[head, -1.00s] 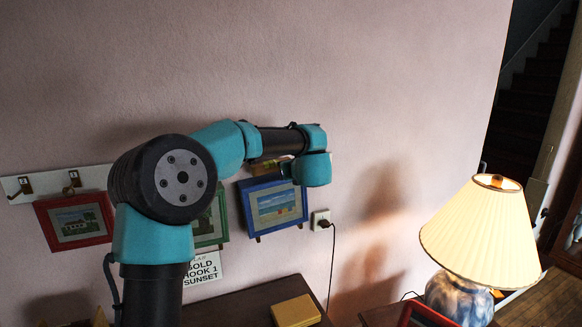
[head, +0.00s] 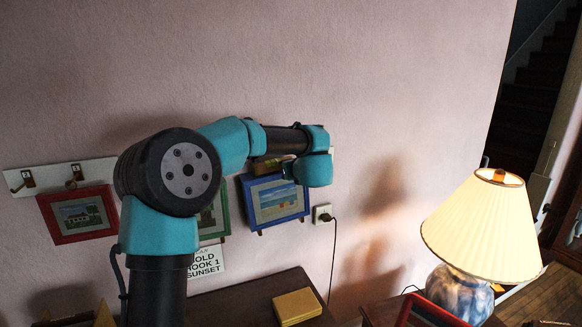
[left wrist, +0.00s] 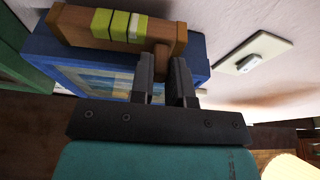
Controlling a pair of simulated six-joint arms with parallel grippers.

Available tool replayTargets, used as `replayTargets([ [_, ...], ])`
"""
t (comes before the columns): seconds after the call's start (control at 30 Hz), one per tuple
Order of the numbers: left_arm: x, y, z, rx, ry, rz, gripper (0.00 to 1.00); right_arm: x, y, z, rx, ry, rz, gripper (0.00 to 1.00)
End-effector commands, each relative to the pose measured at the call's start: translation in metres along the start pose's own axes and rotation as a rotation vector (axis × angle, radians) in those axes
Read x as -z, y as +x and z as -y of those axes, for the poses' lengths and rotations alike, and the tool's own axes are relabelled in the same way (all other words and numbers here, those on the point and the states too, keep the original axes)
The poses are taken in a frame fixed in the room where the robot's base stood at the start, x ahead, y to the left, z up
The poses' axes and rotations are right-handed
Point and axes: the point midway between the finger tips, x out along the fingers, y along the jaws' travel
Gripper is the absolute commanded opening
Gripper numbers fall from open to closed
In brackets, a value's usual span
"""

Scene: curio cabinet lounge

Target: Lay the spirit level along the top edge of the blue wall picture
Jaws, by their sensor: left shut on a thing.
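The spirit level (left wrist: 105,27) is a wooden bar with a green-yellow vial section and a small brown grip underneath. My left gripper (left wrist: 166,68) is shut on that grip. In the left wrist view the level lies along the edge of the blue wall picture (left wrist: 65,50), roughly parallel to it. I cannot tell whether they touch. In the head view the blue picture (head: 276,202) hangs slightly tilted, its upper right corner hidden by my left wrist. A sliver of the level (head: 262,168) shows above its top edge. My left fingers are hidden there. My right gripper is not in view.
A red picture (head: 78,215) and a partly hidden green picture (head: 222,214) hang to the left. A hook rail (head: 50,176) is above them. A socket (head: 322,214) with a cord is right of the blue picture. A yellow box (head: 297,306) and a lamp (head: 482,228) stand below.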

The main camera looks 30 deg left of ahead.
Motion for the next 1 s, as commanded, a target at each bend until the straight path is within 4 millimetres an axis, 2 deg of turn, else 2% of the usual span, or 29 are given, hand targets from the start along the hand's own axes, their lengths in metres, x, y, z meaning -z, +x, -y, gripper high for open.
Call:
replayTargets([
  [0.27,0.0029,0.0011,-0.0003,0.0,0.001,0.001,0.0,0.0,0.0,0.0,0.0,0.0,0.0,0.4],
  [0.3,0.0029,0.0011,-0.0004,0.0,0.0,0.001,0.18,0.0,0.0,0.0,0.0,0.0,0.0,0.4],
  [0.6,0.003,0.001,-0.0003,0.0,0.0,0.0,0.46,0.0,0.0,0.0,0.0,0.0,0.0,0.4],
  [0.87,0.0032,0.0001,-0.0002,0.0,0.001,0.0,0.46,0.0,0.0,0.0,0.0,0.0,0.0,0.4],
  [1.0,0.0028,-0.0074,0.0003,0.001,0.0,0.0,0.46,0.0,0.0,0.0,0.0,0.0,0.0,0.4],
])
